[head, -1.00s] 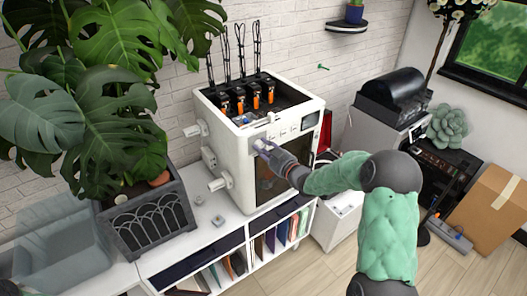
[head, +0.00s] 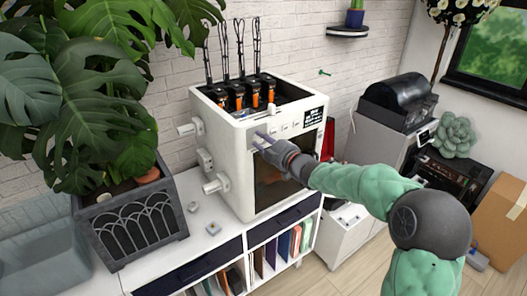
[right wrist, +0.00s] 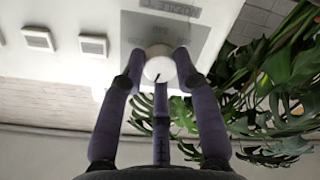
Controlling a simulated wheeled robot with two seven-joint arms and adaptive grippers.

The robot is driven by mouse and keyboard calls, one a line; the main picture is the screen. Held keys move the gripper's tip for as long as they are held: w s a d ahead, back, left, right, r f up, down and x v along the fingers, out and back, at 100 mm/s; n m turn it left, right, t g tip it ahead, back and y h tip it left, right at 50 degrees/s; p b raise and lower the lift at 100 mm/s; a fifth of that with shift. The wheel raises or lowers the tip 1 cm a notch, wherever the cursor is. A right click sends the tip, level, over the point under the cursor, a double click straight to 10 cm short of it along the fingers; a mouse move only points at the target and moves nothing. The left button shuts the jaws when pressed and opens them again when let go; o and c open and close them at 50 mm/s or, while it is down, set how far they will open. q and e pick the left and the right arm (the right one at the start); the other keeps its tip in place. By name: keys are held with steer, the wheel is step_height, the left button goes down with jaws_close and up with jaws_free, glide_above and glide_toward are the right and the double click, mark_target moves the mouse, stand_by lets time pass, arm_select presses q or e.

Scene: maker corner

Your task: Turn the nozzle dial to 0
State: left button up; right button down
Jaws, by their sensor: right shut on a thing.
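The nozzle dial (right wrist: 158,64) is a small round white knob with a short dark pointer line, seen in the right wrist view. In the head view my right gripper (head: 263,139) is at the upper left of the front of the white printer (head: 232,165), and the dial is hidden behind the fingers. My left gripper is not in view.
The printer stands on a white shelf unit (head: 190,250) with folders below. A dark planter (head: 135,225) with a large leafy plant is to its left. Square buttons (right wrist: 92,45) lie beside the dial. A grey cabinet (head: 375,140) stands to the right.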

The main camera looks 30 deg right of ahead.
steer(key=shift+r+n+b, duration=0.2)
steer(key=shift+n+b, duration=1)
steer(key=shift+b, duration=0.05)
steer(key=c, duration=0.9)
jaws_free()
steer(key=shift+a, duration=0.15)
steer(key=shift+f, duration=0.15)
steer(key=shift+s, duration=0.2)
steer(key=s, duration=0.7)
steer(key=s+d, duration=0.1)
steer(key=s, duration=0.3)
steer(key=shift+s+d+r, duration=0.1)
steer(key=shift+s+r, duration=0.15)
steer(key=shift+r, duration=0.1)
